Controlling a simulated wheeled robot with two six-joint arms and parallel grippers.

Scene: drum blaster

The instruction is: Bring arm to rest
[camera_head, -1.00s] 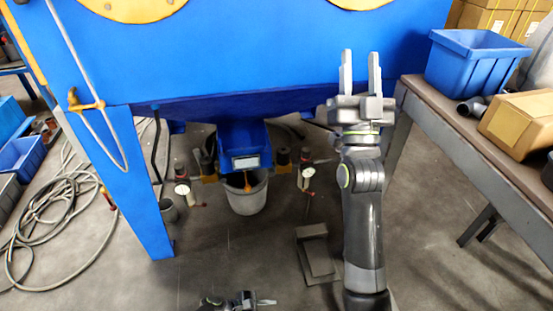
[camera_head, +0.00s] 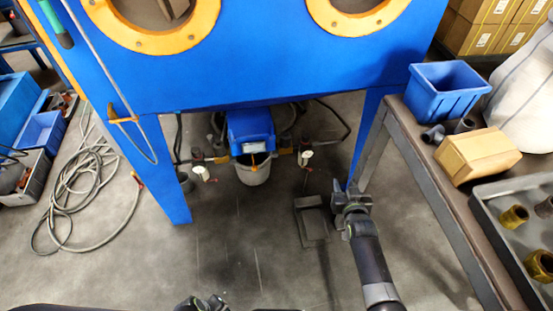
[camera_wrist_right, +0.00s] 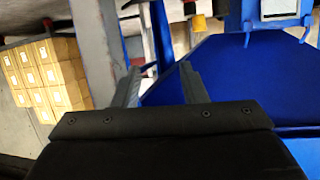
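My right arm reaches up from the bottom right of the head view, with its gripper (camera_head: 350,192) low in front of the blue blasting cabinet (camera_head: 260,70), near its right leg. In the right wrist view the two fingers of this gripper (camera_wrist_right: 160,84) stand apart with nothing between them, and blue cabinet surfaces lie beyond. Of my left arm, only a small dark part shows at the bottom edge of the head view, and its fingers cannot be made out.
A bench (camera_head: 408,132) on the right holds a blue bin (camera_head: 445,92), a cardboard box (camera_head: 478,155) and a grey tray (camera_head: 480,225) of brass-coloured fittings. A grey bucket (camera_head: 253,174) stands under the cabinet. A hose (camera_head: 85,195) lies coiled on the left. Open floor lies in front.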

